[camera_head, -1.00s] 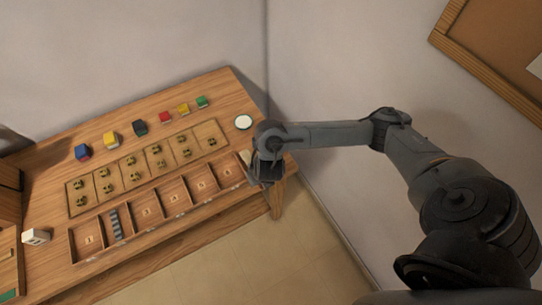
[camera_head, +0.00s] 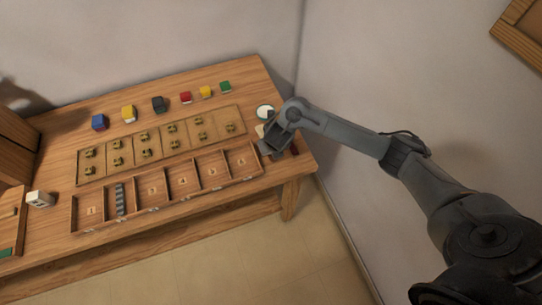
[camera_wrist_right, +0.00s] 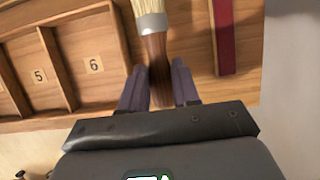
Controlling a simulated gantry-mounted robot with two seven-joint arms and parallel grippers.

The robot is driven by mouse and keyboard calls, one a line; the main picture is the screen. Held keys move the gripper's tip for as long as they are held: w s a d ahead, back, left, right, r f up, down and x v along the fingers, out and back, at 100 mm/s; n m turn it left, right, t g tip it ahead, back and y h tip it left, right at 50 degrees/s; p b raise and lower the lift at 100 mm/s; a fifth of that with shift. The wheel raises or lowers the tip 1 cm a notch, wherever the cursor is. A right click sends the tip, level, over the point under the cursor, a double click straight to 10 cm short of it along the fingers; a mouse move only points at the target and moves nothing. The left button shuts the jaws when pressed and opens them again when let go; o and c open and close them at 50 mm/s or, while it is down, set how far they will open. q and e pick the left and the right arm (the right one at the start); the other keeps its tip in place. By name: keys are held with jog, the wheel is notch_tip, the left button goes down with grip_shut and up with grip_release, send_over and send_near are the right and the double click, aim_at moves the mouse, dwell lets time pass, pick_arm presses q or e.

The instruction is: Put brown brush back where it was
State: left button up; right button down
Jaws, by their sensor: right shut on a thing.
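The brown brush (camera_wrist_right: 153,55) has a dark brown wooden handle, a silver band and pale bristles. In the right wrist view its handle is between the fingers of my right gripper (camera_wrist_right: 158,88), which is shut on it, with the bristles pointing away from me. In the head view my right gripper (camera_head: 270,148) is over the right end of the table, just right of the numbered tray (camera_head: 262,174) and in front of a round white dish (camera_head: 265,111). The arm mostly hides the brush there. I cannot tell whether the brush touches the table. My left gripper is not in view.
A dark red strip (camera_wrist_right: 224,35) lies on the table right of the brush. A striped piece (camera_head: 120,199) is in a left compartment of the tray. Several coloured blocks (camera_head: 158,104) line the back, behind a board (camera_head: 91,178) with brass-coloured pieces. A wall is close on the right.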

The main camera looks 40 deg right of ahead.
jog(key=shift+f+b, duration=0.65)
jog(key=shift+f, duration=1.4)
jog(key=shift+f, duration=0.2)
jog(key=c, duration=0.8)
grip_release()
jog(key=shift+r, duration=0.1)
jog(key=shift+r, duration=0.1)
